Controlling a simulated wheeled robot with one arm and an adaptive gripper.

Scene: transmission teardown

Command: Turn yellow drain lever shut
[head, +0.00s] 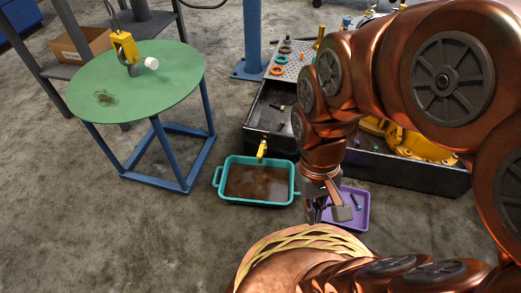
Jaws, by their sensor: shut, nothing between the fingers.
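The yellow drain lever (262,149) is small in the head view, at the front of the dark metal basin and above the far edge of a teal tray (296,181). It looks roughly upright with a slight tilt; its exact angle is too small to tell. Brown fluid lies in the teal tray. My gripper (328,211) points down, right of and nearer than the lever, over the left part of a purple tray (364,219). It is shut and empty, apart from the lever.
The dark basin (405,173) holds yellow castings (425,146) and stands behind my arm. A perforated plate (291,60) carries several rings. A green round table (140,85) on blue legs bears a yellow hook block (124,47). Floor is clear left of the teal tray.

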